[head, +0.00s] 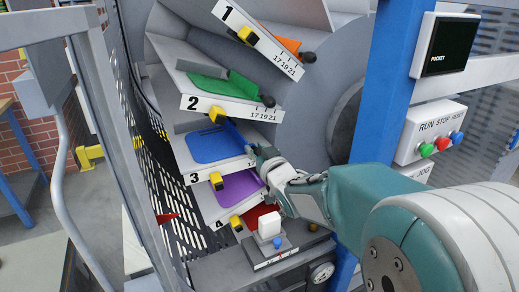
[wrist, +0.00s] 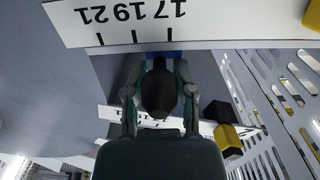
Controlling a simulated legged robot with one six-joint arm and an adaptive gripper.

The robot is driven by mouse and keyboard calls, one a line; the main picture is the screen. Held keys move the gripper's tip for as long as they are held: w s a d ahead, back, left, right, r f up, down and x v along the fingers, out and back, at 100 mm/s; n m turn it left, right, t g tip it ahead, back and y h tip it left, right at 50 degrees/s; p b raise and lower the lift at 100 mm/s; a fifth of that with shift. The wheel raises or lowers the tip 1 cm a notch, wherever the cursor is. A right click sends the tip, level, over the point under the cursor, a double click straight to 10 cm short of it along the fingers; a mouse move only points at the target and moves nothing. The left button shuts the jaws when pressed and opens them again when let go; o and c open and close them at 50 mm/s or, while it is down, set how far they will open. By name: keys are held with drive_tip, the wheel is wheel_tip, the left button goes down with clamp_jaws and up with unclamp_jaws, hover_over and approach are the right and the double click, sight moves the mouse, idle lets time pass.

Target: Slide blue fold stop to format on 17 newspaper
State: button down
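The blue fold stop (head: 230,130) is in the pocket marked 3 in the head view, at the right of its blue sheet (head: 212,146). My gripper (head: 262,155) is at the right end of this pocket and hides the stop's end there. In the wrist view my gripper (wrist: 160,85) has one finger on each side of the stop's black knob (wrist: 158,95), close against it. A strip of blue (wrist: 163,54) shows beyond the knob. It lies close to the 17 tick on the white scale (wrist: 110,35), which appears upside down.
Pocket 2 with a green stop (head: 240,84) lies above and pocket 4 with a purple sheet (head: 238,188) below, both close to my gripper. A blue post (head: 385,95) and a RUN/STOP/RESET box (head: 430,132) stand right. A slotted metal guard (head: 130,130) stands left.

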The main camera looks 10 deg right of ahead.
drive_tip(key=shift+a+r, duration=0.15)
drive_tip(key=shift+a, duration=0.45)
drive_tip(key=shift+w+d, duration=0.1)
drive_tip(key=shift+d, duration=0.15)
drive_tip(key=shift+c, duration=2.2)
unclamp_jaws()
drive_tip(key=shift+d, duration=0.2)
drive_tip(key=shift+w+a, duration=0.1)
drive_tip(key=shift+a, duration=0.35)
drive_tip(key=shift+d, duration=0.35)
drive_tip(key=s+d, duration=0.2)
drive_tip(key=s, duration=1)
drive_tip(key=shift+f, duration=0.2)
drive_tip(key=shift+d, duration=0.2)
